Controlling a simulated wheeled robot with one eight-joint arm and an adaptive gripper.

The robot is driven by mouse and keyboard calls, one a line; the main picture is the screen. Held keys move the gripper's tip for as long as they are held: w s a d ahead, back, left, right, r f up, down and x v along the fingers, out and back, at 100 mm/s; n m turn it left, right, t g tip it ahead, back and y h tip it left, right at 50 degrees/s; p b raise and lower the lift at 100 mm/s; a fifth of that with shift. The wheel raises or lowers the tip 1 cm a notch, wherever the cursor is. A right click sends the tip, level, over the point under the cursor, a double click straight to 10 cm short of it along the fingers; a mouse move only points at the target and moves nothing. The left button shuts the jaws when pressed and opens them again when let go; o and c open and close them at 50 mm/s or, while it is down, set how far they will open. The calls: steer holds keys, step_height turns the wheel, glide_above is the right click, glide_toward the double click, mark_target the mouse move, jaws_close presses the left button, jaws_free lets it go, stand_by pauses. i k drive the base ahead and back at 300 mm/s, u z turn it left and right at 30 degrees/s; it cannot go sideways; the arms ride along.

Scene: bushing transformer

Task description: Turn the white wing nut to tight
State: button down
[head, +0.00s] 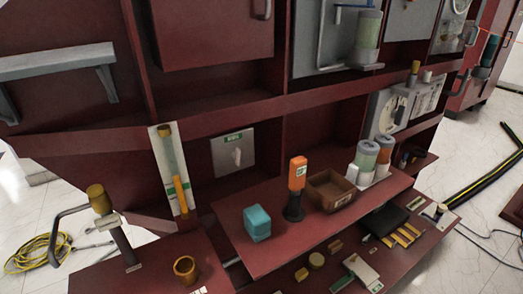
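A small white part that looks like the wing nut (238,156) sits on a light grey square panel (219,157) with a green label along its top. The panel stands upright against the back of the dark red bench, below a red crossbar. The white part looks roughly upright, but it is too small to tell its exact angle or how tight it is. My gripper is not in view. Nothing covers the white part.
A teal block (257,223), an orange-topped tool (296,188) and a brown open box (330,190) stand on the shelf below the panel. A white board (163,176) with a yellow-topped tube is left of it. Yellow cable (40,254) lies on the floor.

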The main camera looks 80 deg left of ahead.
mark_target(236, 155)
steer(key=u, duration=5.4)
steer(key=k, duration=0.25)
steer(key=z, duration=0.2)
